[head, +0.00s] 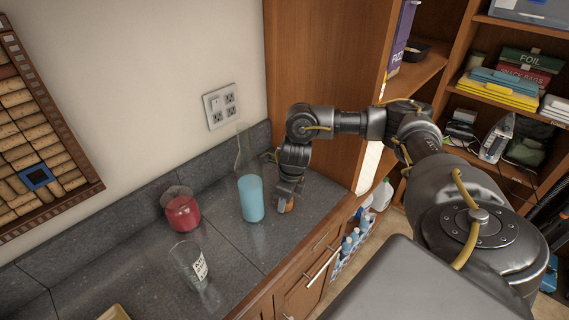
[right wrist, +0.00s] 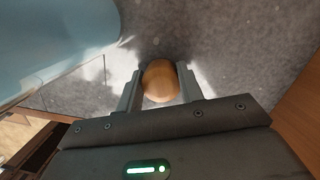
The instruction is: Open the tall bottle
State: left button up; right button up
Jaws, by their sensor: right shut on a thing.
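The tall clear bottle (head: 250,197) with blue liquid stands upright on the grey counter. Its narrow neck rises against the wall, and I see no stopper in its top. The bottle's blue side also fills the upper left of the right wrist view (right wrist: 55,45). My right gripper (head: 287,200) is just right of the bottle, low over the counter, pointing down. It is shut on a round brown stopper, which looks like cork (right wrist: 160,80), held between its two fingertips. Whether the stopper touches the counter I cannot tell. My left gripper is not in view.
A round glass vessel with red liquid (head: 182,211) and a clear labelled glass container (head: 193,268) stand left of the bottle. A wooden cabinet side (head: 315,80) rises behind my right arm. The counter's front edge is close to the right gripper.

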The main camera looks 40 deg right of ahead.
jog(key=shift+f, duration=0.1)
jog(key=shift+f, duration=0.1)
jog(key=o, duration=1.1)
jog(key=shift+r, duration=0.35)
notch_tip(320, 180, up, 3)
jog(key=shift+s+d+f+b, duration=0.15)
jog(key=shift+f+b, duration=0.05)
jog(key=shift+b, duration=0.15)
jog(key=r, duration=0.3)
jog(key=s+r+p, duration=0.1)
jog(key=r, duration=0.2)
jog(key=r+p, duration=0.1)
jog(key=r, duration=0.2)
jog(key=shift+s+d, duration=0.2)
jog(key=shift+d, duration=0.1)
